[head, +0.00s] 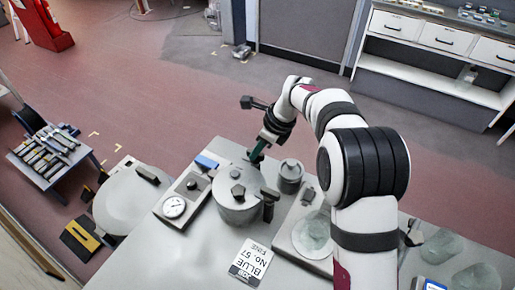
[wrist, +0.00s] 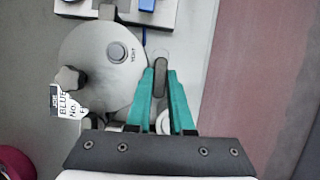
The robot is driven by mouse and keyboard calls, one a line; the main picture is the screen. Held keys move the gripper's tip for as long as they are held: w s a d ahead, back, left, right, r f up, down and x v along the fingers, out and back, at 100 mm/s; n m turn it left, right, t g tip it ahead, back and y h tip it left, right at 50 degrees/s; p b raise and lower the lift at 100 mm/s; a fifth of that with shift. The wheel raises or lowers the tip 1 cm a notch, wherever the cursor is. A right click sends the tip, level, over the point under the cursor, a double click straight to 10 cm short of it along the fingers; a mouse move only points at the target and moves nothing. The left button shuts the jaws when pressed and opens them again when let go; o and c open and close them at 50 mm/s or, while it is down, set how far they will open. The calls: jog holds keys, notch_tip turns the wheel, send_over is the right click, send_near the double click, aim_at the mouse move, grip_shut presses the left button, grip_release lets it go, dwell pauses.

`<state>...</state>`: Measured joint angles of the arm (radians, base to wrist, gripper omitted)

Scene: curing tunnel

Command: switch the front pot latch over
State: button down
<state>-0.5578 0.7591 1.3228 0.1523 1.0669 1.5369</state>
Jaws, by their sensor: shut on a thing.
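The round grey pot (head: 238,208) stands on the grey bench, with a star-shaped knob (head: 237,191) on its lid. It fills the left of the wrist view (wrist: 95,60), with a round vent button (wrist: 117,52) on top. My gripper (head: 256,157) reaches down at the far edge of the pot. In the wrist view its green fingers (wrist: 160,72) are closed on a grey latch lever (wrist: 161,56) at the pot's rim. The fingers hide part of the lever. A dark clamp (head: 269,198) sits on the pot's right side.
A gauge box (head: 173,207) stands left of the pot, and a small lidded canister (head: 290,175) to its right. A label card (head: 250,262) lies in front. A plate with a pale disc (head: 313,235) is at the right. My arm crosses above the bench's right side.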

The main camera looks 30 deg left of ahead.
jog(key=n+g, duration=0.1)
jog(key=n, duration=0.2)
jog(key=n+g, duration=0.1)
jog(key=n, duration=0.1)
jog(key=shift+w+n+h, duration=0.2)
jog(key=shift+n+h, duration=0.1)
jog(key=shift+n, duration=0.1)
jog(key=n+g, duration=0.1)
jog(key=n, duration=0.1)
jog(key=n+h, duration=0.1)
jog(key=n, duration=0.2)
jog(key=shift+a+g+h, duration=0.15)
jog(key=shift+g+h, duration=0.15)
jog(key=shift+g, duration=0.1)
jog(key=shift+n, duration=0.4)
jog(key=c, duration=0.8)
grip_release()
jog(key=shift+m, duration=0.3)
